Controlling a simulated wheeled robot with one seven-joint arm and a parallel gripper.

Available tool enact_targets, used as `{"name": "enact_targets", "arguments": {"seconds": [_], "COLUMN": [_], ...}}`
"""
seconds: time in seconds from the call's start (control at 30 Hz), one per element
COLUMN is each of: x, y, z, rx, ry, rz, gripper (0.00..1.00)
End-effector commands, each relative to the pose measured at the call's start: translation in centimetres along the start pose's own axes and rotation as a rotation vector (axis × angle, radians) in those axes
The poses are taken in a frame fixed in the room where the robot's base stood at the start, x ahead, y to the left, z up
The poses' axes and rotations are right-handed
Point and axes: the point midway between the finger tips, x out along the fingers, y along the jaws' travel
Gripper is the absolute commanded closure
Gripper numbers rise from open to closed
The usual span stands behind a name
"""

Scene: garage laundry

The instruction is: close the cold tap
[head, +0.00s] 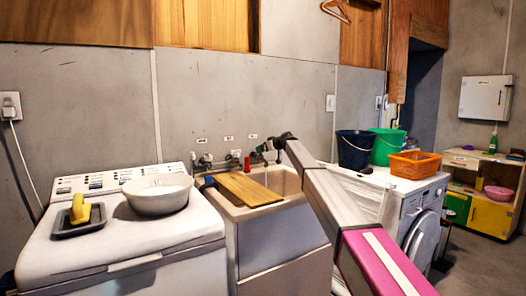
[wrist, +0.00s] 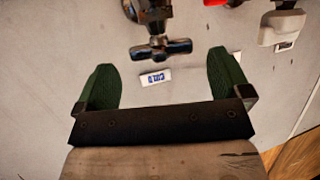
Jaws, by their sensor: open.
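The cold tap (wrist: 161,50) has a dark metal crossbar handle on the wall. A small label (wrist: 156,77), seemingly reading COLD, sits beside it. My gripper (wrist: 162,62) is open, its two green fingers apart on either side of the handle, with visible gaps and no contact seen. In the head view my gripper (head: 276,143) is at the wall above the right end of the sink (head: 285,180). It hides much of the tap there. A thin pale streak below it looks like running water.
Other taps (head: 205,160) are to the left. A washer with a white basin (head: 158,194) stands left. Dark (head: 355,148) and green (head: 387,146) buckets and an orange basket (head: 415,164) stand right.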

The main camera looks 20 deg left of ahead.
Motion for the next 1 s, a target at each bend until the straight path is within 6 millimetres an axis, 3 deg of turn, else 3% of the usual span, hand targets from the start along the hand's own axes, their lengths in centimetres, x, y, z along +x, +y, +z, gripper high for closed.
{"name": "enact_targets", "arguments": {"seconds": [0.13, 0.43, 0.6, 0.8, 1.0], "x": [1.6, 1.9, 1.9, 1.8, 1.8], "y": [0.0, -0.1, 0.0, -0.2, -0.6], "z": [0.0, 0.1, 0.1, 0.1, 0.1], "rx": [0.0, 0.0, 0.0, 0.008, 0.065], "ry": [-0.001, -0.001, -0.001, -0.001, -0.003], "rz": [-0.001, -0.001, -0.001, 0.021, 0.158], "gripper": [0.04, 0.04, 0.54, 0.54, 0.54]}}
